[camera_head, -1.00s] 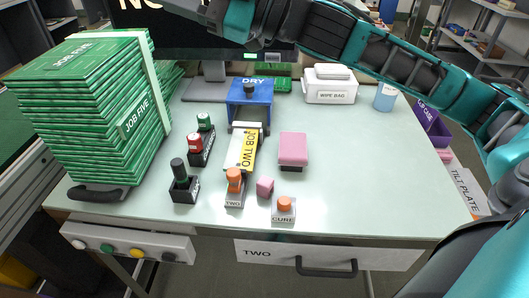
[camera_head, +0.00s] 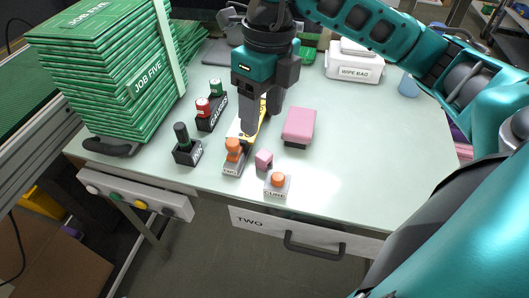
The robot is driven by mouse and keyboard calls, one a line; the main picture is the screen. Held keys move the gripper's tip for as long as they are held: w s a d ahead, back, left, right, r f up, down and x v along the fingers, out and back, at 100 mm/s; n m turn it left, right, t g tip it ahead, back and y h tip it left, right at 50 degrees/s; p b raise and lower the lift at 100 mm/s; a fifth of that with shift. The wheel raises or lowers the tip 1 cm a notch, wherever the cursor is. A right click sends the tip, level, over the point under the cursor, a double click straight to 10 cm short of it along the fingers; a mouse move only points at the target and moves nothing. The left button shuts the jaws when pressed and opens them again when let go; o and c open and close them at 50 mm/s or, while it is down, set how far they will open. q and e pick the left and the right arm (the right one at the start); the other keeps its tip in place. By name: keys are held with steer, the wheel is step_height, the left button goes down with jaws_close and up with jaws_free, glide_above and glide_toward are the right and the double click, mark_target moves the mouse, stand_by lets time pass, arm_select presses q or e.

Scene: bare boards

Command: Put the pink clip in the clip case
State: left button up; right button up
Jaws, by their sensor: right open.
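Two pink things are on the table: a larger pink block with a dark underside (camera_head: 299,125) and a small pink cube (camera_head: 264,158) in front and to its left. I cannot tell for sure which is the pink clip. My right gripper (camera_head: 261,122) points down with its fingers apart and empty, left of the larger block and behind the cube. It hides much of the yellow JOB TWO item (camera_head: 262,112). The clip case is mostly or wholly hidden behind my right arm at the right. My left gripper is not in view.
Orange-topped blocks (camera_head: 233,150) (camera_head: 277,184) stand near the front edge. Dark holders (camera_head: 187,152) (camera_head: 212,113) stand to the left, beside a tall green stack (camera_head: 105,75). A white wipe box (camera_head: 354,68) and blue cup (camera_head: 409,86) are behind. The right of the table is clear.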

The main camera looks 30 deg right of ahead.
steer(key=d+h, duration=0.1)
glide_above(264, 154)
steer(key=s, duration=0.1)
step_height(264, 154, down, 6)
steer(key=shift+s+d+f+b, duration=0.1)
steer(key=shift+f+b, duration=0.15)
steer(key=shift+b, duration=0.2)
steer(key=shift+f, duration=0.9)
steer(key=shift+w+f, duration=0.2)
steer(key=shift+f, duration=0.55)
steer(key=shift+w+f, duration=0.2)
steer(key=shift+f, duration=0.6)
steer(key=shift+w+f, duration=0.2)
steer(key=shift+f, duration=0.55)
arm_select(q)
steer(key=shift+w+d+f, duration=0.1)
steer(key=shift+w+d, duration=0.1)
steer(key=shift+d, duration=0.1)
arm_select(e)
steer(key=shift+c, duration=0.4)
jaws_close()
